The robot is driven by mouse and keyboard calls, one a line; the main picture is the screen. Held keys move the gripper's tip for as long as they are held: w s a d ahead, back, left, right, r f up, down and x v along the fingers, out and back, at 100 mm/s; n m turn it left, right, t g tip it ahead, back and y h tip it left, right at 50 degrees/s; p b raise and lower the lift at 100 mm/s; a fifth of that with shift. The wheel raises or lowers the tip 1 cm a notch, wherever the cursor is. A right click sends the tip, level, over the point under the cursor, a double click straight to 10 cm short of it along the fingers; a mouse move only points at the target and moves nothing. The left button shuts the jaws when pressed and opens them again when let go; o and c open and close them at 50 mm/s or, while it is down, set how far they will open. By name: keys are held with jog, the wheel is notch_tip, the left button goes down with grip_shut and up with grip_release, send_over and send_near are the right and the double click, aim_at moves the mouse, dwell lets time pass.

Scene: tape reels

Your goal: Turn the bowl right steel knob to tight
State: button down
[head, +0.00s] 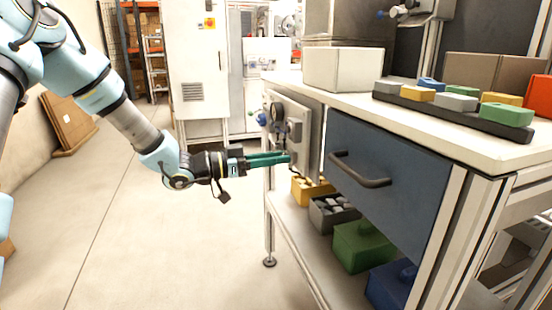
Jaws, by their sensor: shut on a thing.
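A grey control panel (309,133) is mounted upright on the left end of the workbench. It bears a round dark gauge (276,112) and a grey knob-like fitting (295,131). My gripper (289,158), with long teal fingers, reaches from the left to the lower part of the panel. Its fingers lie close together, shut on a small knob there. The fingertips hide nearly all of this knob, so its steel finish and its turn angle cannot be made out.
The workbench (420,128) has a blue drawer (385,185) with a dark handle. A white box (344,69) and a dark tray (455,112) of coloured blocks stand on top. Several bins, including a green one (362,247), fill the lower shelf.

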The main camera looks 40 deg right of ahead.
jog(key=shift+m, duration=0.3)
jog(key=shift+s+f+m+b, duration=0.1)
jog(key=shift+m+b, duration=3.2)
jog(key=shift+m, duration=0.4)
jog(key=shift+f+m+b, duration=0.1)
jog(key=shift+m+b, duration=3.2)
jog(key=shift+m, duration=0.7)
jog(key=c, duration=0.6)
grip_release()
jog(key=shift+r, duration=0.1)
jog(key=shift+a, duration=0.1)
jog(key=p+v, duration=0.1)
jog(key=v, duration=0.9)
jog(key=shift+a+p, duration=0.35)
jog(key=shift+p, duration=0.05)
